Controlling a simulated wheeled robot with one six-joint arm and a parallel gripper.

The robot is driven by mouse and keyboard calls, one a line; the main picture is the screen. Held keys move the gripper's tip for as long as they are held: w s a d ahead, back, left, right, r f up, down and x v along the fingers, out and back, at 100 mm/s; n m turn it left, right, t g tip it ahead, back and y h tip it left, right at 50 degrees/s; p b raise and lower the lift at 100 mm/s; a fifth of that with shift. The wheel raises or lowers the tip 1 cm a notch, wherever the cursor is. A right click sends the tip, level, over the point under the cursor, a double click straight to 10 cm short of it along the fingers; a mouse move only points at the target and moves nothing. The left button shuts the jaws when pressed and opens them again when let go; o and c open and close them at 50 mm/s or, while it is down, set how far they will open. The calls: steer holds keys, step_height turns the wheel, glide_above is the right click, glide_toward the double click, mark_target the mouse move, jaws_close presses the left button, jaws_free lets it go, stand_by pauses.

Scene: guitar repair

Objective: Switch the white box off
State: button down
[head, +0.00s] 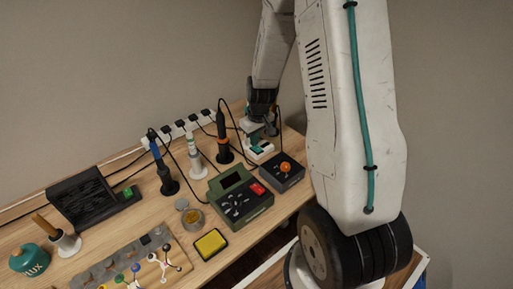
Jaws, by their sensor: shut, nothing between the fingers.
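The white box (264,153) sits on the wooden bench near its far right end, behind the dark box with the orange knob. My gripper (258,138) is shut and empty, pointing down right at the white box. Its fingertips hide part of the box's top, where a dark green patch shows. I cannot tell whether the fingertips touch the box or which way its switch is set.
A green device (238,198) with a red button and a dark box (282,172) with an orange knob stand in front. An upright orange-and-black tool (222,140) stands close left. A white power strip (180,131) with several plugs and cables runs along the back.

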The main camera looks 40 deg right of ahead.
step_height(320, 180, up, 6)
steer(key=shift+r, duration=0.25)
stand_by(0.5)
stand_by(0.4)
steer(key=shift+s+a, duration=0.15)
steer(key=shift+s, duration=0.15)
steer(key=s+a+r, duration=0.8)
steer(key=s+r, duration=0.2)
steer(key=s, duration=0.3)
steer(key=s+a+r, duration=0.8)
steer(key=s+r, duration=0.2)
steer(key=s, duration=0.3)
steer(key=shift+s+a+r, duration=0.25)
steer(key=shift+r, duration=0.05)
steer(key=shift+a, duration=0.1)
